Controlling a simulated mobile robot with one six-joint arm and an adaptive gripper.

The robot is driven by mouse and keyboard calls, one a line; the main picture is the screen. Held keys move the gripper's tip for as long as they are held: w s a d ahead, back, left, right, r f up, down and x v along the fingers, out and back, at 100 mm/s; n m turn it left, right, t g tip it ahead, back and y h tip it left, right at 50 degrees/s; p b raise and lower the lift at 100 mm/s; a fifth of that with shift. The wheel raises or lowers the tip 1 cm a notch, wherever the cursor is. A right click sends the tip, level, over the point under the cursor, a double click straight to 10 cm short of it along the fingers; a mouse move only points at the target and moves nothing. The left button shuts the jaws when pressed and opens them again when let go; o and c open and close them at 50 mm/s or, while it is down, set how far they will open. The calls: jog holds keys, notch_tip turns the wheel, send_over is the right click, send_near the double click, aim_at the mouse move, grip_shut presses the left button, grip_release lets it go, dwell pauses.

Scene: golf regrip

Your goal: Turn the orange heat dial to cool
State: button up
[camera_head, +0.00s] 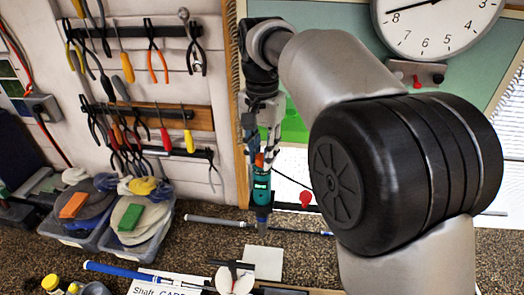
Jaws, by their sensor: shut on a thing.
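My gripper (262,147) points down in front of the tool wall and is shut on an upright teal tool (261,186). A small orange part (259,160), likely the heat dial, shows at the top of the tool, right at my fingertips. I cannot tell whether the fingers grip the orange part or the teal body, and no dial marking is readable. The tool's dark lower end (262,214) points down towards the bench; whether it touches cannot be told.
A white square (262,262) lies on the speckled bench below the tool. Golf shafts lie nearby, one with a blue grip (116,269). A red knob (306,197) is just right. Bins with discs and sponges (134,247) stand left. My arm hides the right side.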

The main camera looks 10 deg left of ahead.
aim_at(262, 156)
jog(key=shift+n+p, duration=0.3)
jog(key=n+p, duration=0.2)
jog(key=shift+r+n, duration=0.15)
jog(key=shift+n, duration=0.25)
jog(key=n+p, duration=0.3)
jog(key=n, duration=0.2)
jog(key=shift+n, duration=0.3)
jog(key=o, duration=1.1)
notch_tip(262, 156, up, 12)
jog(key=shift+f, duration=0.15)
